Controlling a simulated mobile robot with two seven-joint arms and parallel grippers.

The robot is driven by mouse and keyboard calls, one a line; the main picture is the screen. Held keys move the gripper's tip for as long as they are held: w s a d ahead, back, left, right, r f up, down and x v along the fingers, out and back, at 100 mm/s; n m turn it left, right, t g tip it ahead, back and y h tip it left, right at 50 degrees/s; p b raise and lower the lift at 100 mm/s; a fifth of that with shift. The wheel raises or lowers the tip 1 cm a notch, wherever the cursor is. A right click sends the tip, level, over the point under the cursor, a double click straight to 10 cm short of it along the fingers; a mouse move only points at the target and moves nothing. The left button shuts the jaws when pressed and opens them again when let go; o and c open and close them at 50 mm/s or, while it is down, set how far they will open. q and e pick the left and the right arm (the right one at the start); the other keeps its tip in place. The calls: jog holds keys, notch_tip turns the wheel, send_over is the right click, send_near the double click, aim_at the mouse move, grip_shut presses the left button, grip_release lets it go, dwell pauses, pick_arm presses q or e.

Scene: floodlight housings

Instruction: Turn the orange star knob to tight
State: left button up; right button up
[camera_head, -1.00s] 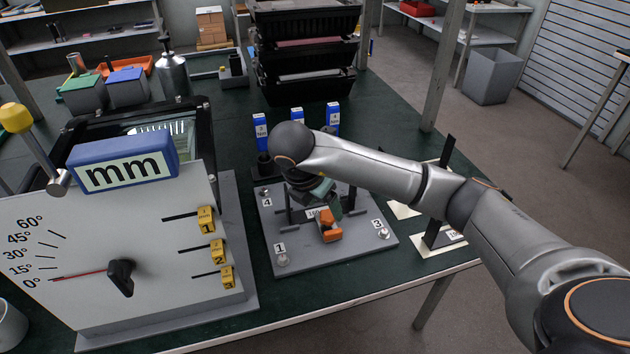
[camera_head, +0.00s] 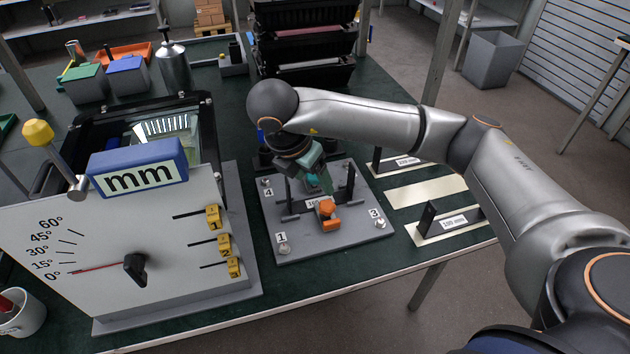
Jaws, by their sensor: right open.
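The orange star knob (camera_head: 328,208) is near the middle of the grey fixture plate (camera_head: 285,252), with an orange block-like part just below it in the picture. Its pointer or tight mark is too small to make out. My right gripper (camera_head: 320,182) has greenish fingers and is open just above and behind the knob in the picture. Whether a fingertip touches the knob cannot be told. The wrist and fingers hide part of the plate behind it. My left gripper is not in view.
Numbered bolts sit at the plate's corners, and dark uprights (camera_head: 350,182) flank the knob. A large angle-scale board (camera_head: 100,250) with an "mm" block stands at left. Strips with black blocks (camera_head: 450,222) lie at right. Stacked black trays (camera_head: 305,50) stand behind.

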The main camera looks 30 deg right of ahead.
aim_at(327, 205)
jog(key=w+d+n+g+y+p, duration=0.25)
jog(key=d+n+y, duration=0.2)
jog(key=n, duration=0.25)
jog(key=shift+t, duration=0.45)
jog(key=f, duration=0.7)
jog(key=f+p, duration=0.1)
jog(key=f, duration=0.3)
jog(key=shift+s+d+f, duration=0.25)
jog(key=shift+d+f, duration=0.05)
jog(key=shift+f, duration=0.05)
grip_shut()
